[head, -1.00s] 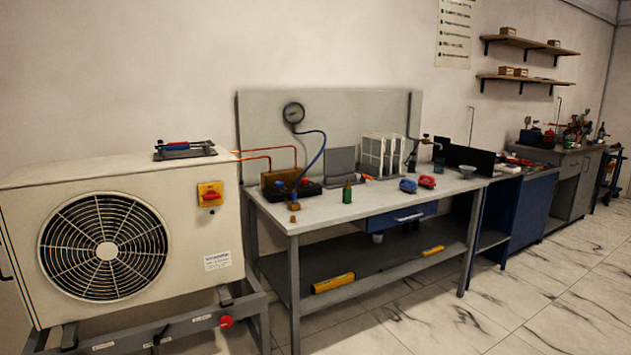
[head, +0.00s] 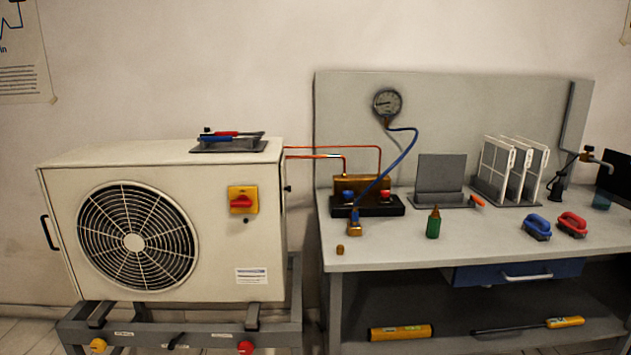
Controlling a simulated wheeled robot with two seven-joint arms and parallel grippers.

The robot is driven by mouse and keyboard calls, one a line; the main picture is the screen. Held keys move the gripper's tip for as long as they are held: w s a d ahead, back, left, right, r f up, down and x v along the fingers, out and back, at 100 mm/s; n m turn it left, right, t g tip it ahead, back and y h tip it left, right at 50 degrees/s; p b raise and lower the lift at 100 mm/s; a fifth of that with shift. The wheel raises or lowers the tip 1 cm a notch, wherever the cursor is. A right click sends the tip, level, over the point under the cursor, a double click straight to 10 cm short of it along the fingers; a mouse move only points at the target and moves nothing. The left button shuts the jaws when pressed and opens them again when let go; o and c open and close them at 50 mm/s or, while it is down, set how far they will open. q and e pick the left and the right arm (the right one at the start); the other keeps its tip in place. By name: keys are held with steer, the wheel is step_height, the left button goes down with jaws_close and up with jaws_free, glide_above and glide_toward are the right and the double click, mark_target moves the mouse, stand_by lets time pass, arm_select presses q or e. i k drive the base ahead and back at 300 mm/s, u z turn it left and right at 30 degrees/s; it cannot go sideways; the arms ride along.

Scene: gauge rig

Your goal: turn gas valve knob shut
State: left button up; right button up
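Along the front rail (head: 205,338) under the outdoor unit sit a yellow knob (head: 98,346) at the left, a small black lever (head: 176,340) in the middle and a red knob (head: 245,347) at the right. Small white labels are on the rail, too small to read, so I cannot tell which one is the gas valve. On the bench, a brass manifold (head: 362,184) has a blue knob (head: 348,195) and a red knob (head: 385,195). Neither gripper shows in the view.
The cream outdoor unit (head: 260,270) carries a red-on-yellow switch (head: 243,200) and a tool tray (head: 228,146). The bench (head: 480,245) holds a green bottle (head: 433,223), blue and red brushes and white racks. Its front middle is mostly clear.

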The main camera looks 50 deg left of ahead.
mark_target(348, 195)
steer(key=u, duration=0.95)
steer(key=i, duration=0.9)
steer(key=u, duration=1)
